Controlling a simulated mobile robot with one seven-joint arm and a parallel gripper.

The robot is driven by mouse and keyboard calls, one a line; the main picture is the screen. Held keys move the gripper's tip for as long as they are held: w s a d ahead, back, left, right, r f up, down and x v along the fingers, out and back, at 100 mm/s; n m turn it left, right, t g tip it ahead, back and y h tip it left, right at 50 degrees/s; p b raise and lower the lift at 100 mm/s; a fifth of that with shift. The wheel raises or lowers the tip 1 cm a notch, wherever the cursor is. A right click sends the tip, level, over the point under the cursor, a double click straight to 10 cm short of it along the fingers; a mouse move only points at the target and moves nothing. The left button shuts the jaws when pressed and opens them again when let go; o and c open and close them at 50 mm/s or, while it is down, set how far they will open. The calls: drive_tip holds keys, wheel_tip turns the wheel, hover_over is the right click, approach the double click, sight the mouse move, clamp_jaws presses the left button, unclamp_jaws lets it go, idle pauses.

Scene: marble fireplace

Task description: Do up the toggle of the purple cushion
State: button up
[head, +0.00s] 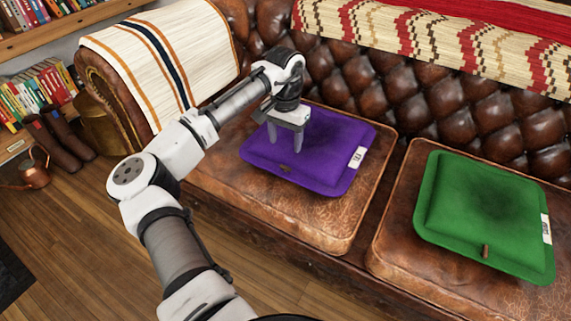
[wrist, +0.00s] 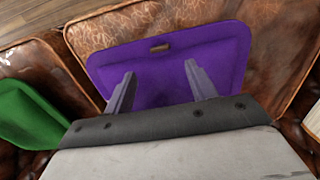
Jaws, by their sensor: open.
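The purple cushion (head: 330,152) lies flat on the left seat of a brown leather sofa, with a white label (head: 357,157) at its right edge. Its toggle (head: 285,168), small and brown, is near the cushion's front edge. In the wrist view the purple cushion (wrist: 165,75) fills the middle, and the toggle (wrist: 160,47) lies near its upper edge, beyond my fingertips. My gripper (head: 285,148) points down over the cushion's left part, open and empty. In the wrist view my gripper (wrist: 160,75) has its two fingers well apart, with bare cushion between them. I cannot tell whether the toggle is fastened.
A green cushion (head: 485,205) with a brown toggle (head: 485,251) lies on the right seat. The tufted backrest (head: 420,95) rises behind, and the sofa arm with a striped blanket (head: 165,65) stands at left. The wooden floor (head: 90,235) in front is clear.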

sight(285, 167)
wheel_tip(285, 167, down, 10)
drive_tip(key=shift+r+b, duration=0.25)
drive_tip(key=shift+b, duration=0.45)
drive_tip(key=shift+c, duration=0.5)
drive_tip(key=c, duration=0.9)
drive_tip(key=p, duration=0.1)
drive_tip(key=n+p, duration=0.1)
drive_tip(key=p, duration=0.1)
drive_tip(key=shift+d+r+n, duration=0.1)
drive_tip(key=shift+r+n, duration=0.2)
drive_tip(key=shift+f+n+p, duration=0.25)
drive_tip(key=shift+n+p, duration=0.45)
drive_tip(key=shift+p, duration=0.35)
drive_tip(key=o, duration=1)
